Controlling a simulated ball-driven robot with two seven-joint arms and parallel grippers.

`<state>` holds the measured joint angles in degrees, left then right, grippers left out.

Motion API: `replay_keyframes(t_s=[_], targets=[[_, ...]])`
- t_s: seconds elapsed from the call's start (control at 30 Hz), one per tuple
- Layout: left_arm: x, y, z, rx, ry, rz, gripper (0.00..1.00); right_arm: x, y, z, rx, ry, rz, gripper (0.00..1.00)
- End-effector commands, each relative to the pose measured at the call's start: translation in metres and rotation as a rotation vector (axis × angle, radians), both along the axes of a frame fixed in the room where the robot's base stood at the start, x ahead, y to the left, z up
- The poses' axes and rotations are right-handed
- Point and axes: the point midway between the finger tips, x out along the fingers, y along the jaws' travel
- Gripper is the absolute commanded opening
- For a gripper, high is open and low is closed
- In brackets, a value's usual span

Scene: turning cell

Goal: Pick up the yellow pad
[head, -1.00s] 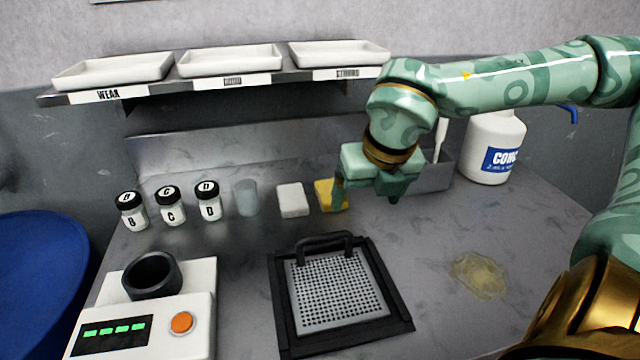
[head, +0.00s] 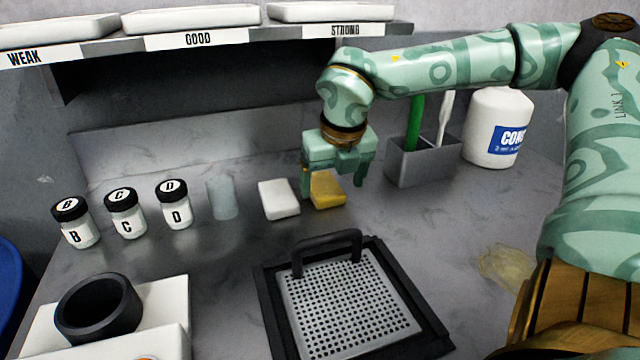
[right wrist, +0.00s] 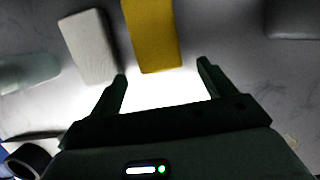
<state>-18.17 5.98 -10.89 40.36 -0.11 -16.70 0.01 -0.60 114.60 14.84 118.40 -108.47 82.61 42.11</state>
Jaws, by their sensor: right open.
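The yellow pad (head: 327,190) lies flat on the grey worktop, just right of a white pad (head: 279,199). My right gripper (head: 328,194) is at the yellow pad in the head view, and one finger hides part of it. In the right wrist view the two fingers (right wrist: 161,70) are spread and empty. The yellow pad (right wrist: 153,32) lies ahead of the fingertips, roughly between their lines, with the white pad (right wrist: 88,45) to its left. I cannot tell the exact height of the fingertips above the worktop. My left gripper is not in view.
Several lidded jars (head: 123,213) and a translucent cup (head: 222,198) stand left of the pads. A perforated tray with a handle (head: 345,305) lies in front. A grey bin (head: 424,163) with tools and a white jug (head: 497,128) stand right. A shelf (head: 240,47) runs above.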

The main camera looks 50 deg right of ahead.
Motion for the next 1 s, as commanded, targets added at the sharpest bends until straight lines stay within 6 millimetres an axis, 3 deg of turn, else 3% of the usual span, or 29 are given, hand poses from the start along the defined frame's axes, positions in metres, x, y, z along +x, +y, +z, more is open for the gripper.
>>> replay_keyframes(t_s=[0.27, 0.43, 0.7, 0.9, 1.0], targets=[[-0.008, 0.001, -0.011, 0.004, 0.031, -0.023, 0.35, 0.039, -0.021, -0.005, 0.000, 0.004, -0.004, 0.82], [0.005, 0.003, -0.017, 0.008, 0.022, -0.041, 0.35, 0.042, -0.023, -0.027, 0.001, 0.003, -0.001, 0.82], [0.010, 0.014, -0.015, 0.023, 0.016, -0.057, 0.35, 0.043, -0.024, -0.028, 0.001, -0.001, -0.001, 0.82], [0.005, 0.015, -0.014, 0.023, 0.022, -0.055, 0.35, 0.043, -0.024, -0.028, 0.000, -0.001, -0.001, 0.34], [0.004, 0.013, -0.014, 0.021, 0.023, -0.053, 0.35, 0.043, -0.024, -0.028, 0.000, -0.001, -0.001, 0.34]])
